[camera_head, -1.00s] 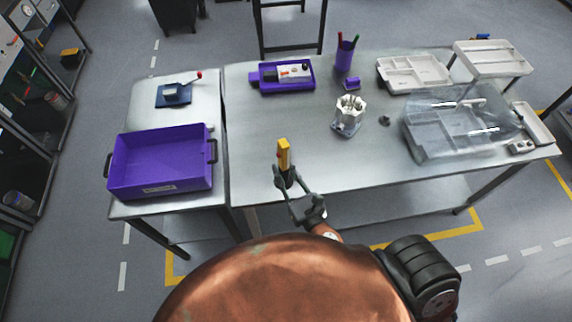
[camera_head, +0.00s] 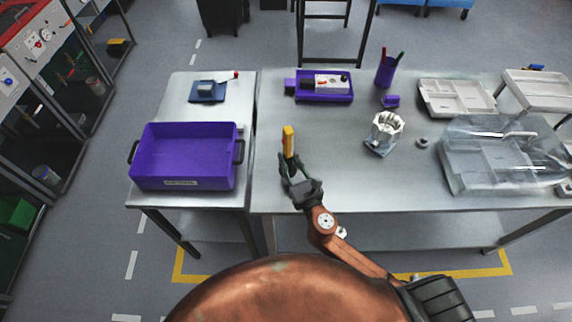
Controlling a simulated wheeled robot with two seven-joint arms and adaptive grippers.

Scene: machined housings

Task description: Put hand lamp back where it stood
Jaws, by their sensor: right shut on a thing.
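The hand lamp (camera_head: 289,139) is a slim yellow stick with a dark lower part. My right gripper (camera_head: 289,168) is shut on its lower part and holds it upright over the front left of the main steel table (camera_head: 330,135). I cannot tell whether its foot touches the table top. My left gripper is not in view.
A purple crate (camera_head: 187,184) stands on the side table at left, behind it a blue pad (camera_head: 206,95) with a small device. A purple tray (camera_head: 324,98), a pen cup (camera_head: 385,72), a white housing (camera_head: 385,130), a grey tray (camera_head: 455,107) and a clear cover (camera_head: 505,160) occupy the back and right.

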